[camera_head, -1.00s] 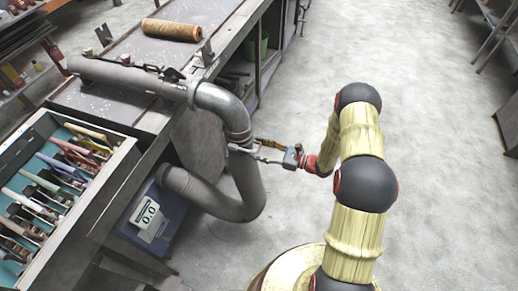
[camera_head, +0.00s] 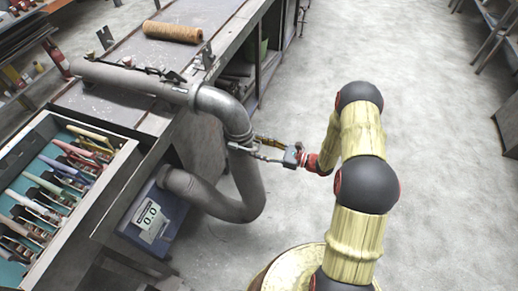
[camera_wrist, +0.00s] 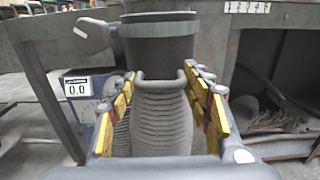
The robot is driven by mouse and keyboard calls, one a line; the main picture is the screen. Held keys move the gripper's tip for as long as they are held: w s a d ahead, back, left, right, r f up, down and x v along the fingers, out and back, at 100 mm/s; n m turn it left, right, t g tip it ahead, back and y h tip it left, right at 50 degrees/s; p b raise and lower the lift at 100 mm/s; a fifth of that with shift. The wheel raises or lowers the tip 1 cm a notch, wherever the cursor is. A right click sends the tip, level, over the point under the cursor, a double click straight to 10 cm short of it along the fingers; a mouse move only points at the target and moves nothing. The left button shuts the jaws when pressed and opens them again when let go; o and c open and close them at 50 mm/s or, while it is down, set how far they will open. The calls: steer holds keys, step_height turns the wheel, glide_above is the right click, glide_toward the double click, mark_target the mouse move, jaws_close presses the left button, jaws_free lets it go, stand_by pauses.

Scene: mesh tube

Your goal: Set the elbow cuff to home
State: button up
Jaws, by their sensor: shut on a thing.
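The elbow cuff (camera_head: 240,144) is a metal ring around the lower end of the grey elbow of a bent tube (camera_head: 222,105). In the wrist view a dark collar (camera_wrist: 158,27) with a rounded grey lug on its left sits above a ribbed sleeve (camera_wrist: 160,120). My gripper (camera_head: 256,146) reaches the tube from the right at the cuff. In the wrist view its yellow-padded fingers (camera_wrist: 160,84) stand on both sides of the sleeve, with a curved grey bar between the tips. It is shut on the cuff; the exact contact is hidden.
A blue box with a white 0.0 readout (camera_head: 151,218) stands below the tube's open end. A drawer of tools (camera_head: 55,190) is at left. A brown roll (camera_head: 172,32) lies on the bench (camera_head: 120,100). The floor at right is clear.

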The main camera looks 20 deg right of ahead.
steer(key=shift+w+d+r, duration=0.1)
steer(key=shift+w+r, duration=0.05)
steer(key=shift+r, duration=0.45)
steer(key=o, duration=1.4)
steer(key=shift+c, duration=0.2)
steer(key=shift+f, duration=0.15)
steer(key=v, duration=1.2)
